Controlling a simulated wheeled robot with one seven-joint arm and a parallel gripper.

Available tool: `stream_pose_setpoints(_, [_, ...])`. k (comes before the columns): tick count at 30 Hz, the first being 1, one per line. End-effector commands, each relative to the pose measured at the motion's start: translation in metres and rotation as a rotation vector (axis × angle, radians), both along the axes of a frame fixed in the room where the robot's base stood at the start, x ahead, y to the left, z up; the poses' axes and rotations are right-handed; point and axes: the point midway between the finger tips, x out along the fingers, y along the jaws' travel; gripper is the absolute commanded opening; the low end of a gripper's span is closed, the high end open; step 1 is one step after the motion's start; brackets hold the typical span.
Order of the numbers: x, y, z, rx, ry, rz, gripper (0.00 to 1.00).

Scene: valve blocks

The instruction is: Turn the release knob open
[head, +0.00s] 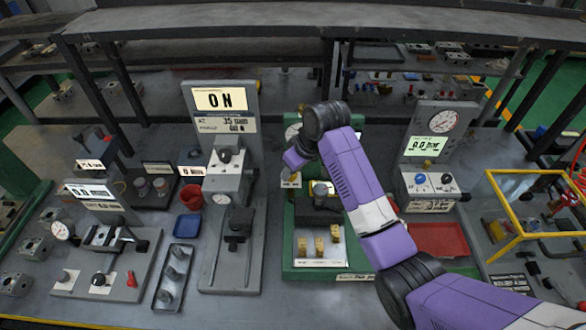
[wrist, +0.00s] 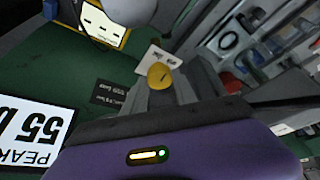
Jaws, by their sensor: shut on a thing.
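The release knob (wrist: 160,76) appears to be the round yellow knob in the wrist view, with a dark mark on its face. It sits beside a small white plate on a green panel. My gripper (wrist: 172,88) has its grey fingers shut around this knob. In the head view my gripper (head: 293,160) is at the green stand (head: 288,250), in front of its upper part. The knob is hard to make out there, and my wrist hides part of the stand. The exact turn angle of the knob cannot be told.
A gauge stand (head: 436,140) and a red tray (head: 436,238) are to the right. Yellow blocks (head: 319,246) lie on the green stand's base. A PEAK display (wrist: 38,135) is left in the wrist view.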

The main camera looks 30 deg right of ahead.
Motion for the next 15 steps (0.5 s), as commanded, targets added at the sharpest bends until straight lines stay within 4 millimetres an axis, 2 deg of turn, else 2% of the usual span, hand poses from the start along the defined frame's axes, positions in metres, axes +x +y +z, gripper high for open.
stream_pose_setpoints(15, [0.0005,0.0047,0.0005,-0.001,0.0,-0.471,0.0])
